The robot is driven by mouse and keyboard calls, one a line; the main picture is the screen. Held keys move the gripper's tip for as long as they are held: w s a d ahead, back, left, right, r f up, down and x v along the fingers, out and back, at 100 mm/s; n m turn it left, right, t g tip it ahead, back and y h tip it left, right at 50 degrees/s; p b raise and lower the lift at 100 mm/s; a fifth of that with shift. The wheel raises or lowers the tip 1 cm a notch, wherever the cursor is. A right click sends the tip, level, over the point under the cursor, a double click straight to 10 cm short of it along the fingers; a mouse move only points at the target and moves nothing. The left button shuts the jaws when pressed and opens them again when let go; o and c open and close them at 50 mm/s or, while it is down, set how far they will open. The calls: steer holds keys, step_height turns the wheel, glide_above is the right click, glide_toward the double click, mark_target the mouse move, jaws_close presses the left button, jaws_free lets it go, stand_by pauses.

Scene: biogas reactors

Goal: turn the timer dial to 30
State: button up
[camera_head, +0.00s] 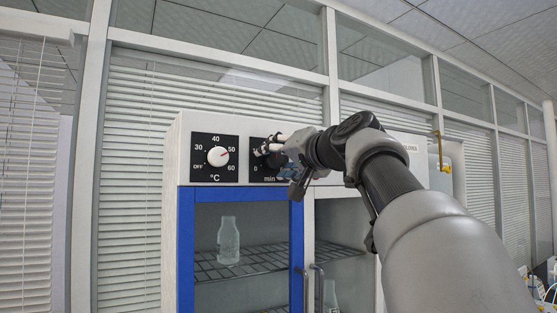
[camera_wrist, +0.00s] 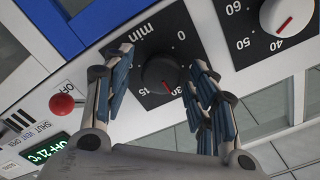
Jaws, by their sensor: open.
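The timer dial (camera_wrist: 158,72) is a dark round knob with a red pointer line on a black panel marked min, 0, 15 and 30. In the wrist view its pointer lies between the 15 and the partly covered 30; the exact reading is hard to tell. My gripper (camera_wrist: 162,62) is open, with one finger on each side of the knob; whether either finger touches it I cannot tell. In the head view my gripper (camera_head: 268,150) is in front of the timer panel (camera_head: 256,175) and hides most of the dial.
The white temperature dial (camera_head: 218,156) is just left of the timer, pointing near 50. A blue-framed door (camera_head: 187,250) with glassware behind it is below. In the wrist view a red knob (camera_wrist: 62,103) and a green display (camera_wrist: 45,150) are at the left.

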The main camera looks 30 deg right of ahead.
steer(key=s, duration=1.2)
steer(key=shift+d, duration=0.2)
steer(key=shift+w, duration=0.1)
